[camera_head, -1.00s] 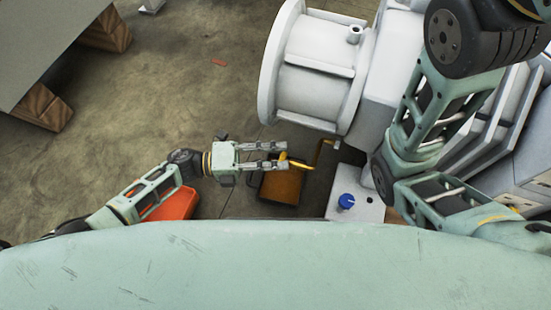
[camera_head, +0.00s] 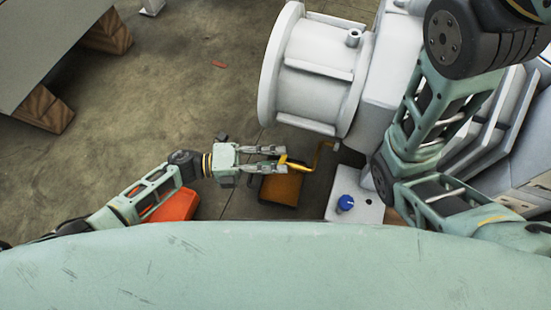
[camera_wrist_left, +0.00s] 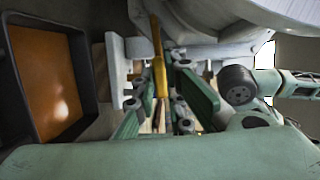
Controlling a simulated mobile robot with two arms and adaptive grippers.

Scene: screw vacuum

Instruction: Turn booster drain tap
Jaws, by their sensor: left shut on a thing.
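In the left wrist view, the yellow handle (camera_wrist_left: 159,75) stands between the fingers of my left gripper (camera_wrist_left: 168,88). The fingers partly hide the tap. My right arm shows at the right, but its gripper is not in view.
An open dark-rimmed container with an orange inside (camera_head: 283,190) stands below the tap. The white cylindrical machine housing (camera_head: 318,88) is close behind. A grey plate with a blue knob (camera_head: 345,203) lies to the right. A red-orange object (camera_head: 172,206) lies under my left forearm.

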